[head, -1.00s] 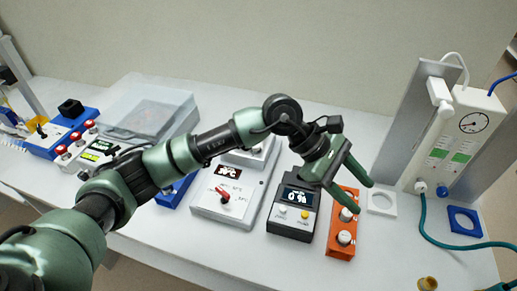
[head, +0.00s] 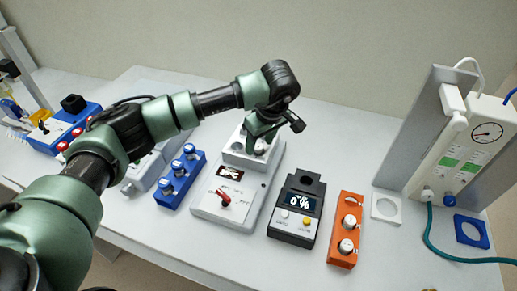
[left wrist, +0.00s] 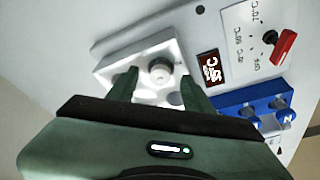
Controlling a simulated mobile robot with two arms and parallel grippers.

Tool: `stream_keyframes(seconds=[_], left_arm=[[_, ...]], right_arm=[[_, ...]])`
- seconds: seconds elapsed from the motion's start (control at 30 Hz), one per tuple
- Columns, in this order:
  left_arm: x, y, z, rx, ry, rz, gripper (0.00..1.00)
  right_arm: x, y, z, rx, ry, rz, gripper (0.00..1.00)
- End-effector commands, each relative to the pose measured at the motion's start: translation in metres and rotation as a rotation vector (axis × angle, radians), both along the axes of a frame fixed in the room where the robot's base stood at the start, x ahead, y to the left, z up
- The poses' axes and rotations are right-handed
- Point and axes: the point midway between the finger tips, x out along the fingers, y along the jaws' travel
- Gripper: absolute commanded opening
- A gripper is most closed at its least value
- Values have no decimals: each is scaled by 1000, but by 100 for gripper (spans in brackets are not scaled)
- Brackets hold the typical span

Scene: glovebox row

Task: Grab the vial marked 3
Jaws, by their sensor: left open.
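A vial with a grey cap (left wrist: 161,71) stands in the white block (left wrist: 108,70) on the heater; I cannot read a number on it. My left gripper (left wrist: 158,88) is open above this block, its fingers on either side of the vial and not closed on it. In the head view the left gripper (head: 262,138) hangs over the white block (head: 236,158) and partly hides it. My right gripper is not in view.
The heater (head: 211,209) has a red knob and a lit display. A dark meter (head: 291,238) reading 0 % stands to its right. Farther right are a white square ring (head: 376,207), a blue ring (head: 485,241) and a gauge panel (head: 453,150) with a teal hose.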

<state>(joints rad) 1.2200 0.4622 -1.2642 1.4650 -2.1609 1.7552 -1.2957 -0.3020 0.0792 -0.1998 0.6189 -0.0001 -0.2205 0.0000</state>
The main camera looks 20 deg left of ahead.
Motion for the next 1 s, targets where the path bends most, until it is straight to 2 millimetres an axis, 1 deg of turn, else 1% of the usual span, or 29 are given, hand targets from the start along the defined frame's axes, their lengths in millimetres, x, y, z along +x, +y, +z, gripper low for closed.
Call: stream_keyframes(seconds=[0.03, 0.13, 0.33, 0.37, 0.4, 0.47, 0.5, 0.53, 0.87, 1.0], left_arm=[[0, 2, -5, 1, 3, 2, 51], [1, 2, -11, -1, 0, 1, 51], [2, 3, -13, -1, -1, 0, 51], [2, 2, -12, -1, -1, 1, 48], [2, 2, -12, -1, -1, 1, 37], [2, 2, -12, -1, -1, 1, 20], [2, 2, -12, -1, -1, 1, 9], [2, 2, -12, -1, -1, 1, 1], [2, 2, -11, -1, -2, 0, 0], [3, 3, -4, -1, -3, 1, 0]], right_arm=[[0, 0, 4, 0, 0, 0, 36], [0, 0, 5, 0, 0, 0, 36], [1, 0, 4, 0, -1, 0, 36], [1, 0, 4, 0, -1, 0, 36], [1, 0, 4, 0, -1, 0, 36], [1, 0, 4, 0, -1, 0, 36], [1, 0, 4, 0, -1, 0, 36], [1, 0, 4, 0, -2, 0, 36], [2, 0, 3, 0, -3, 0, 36], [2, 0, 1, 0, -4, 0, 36]])
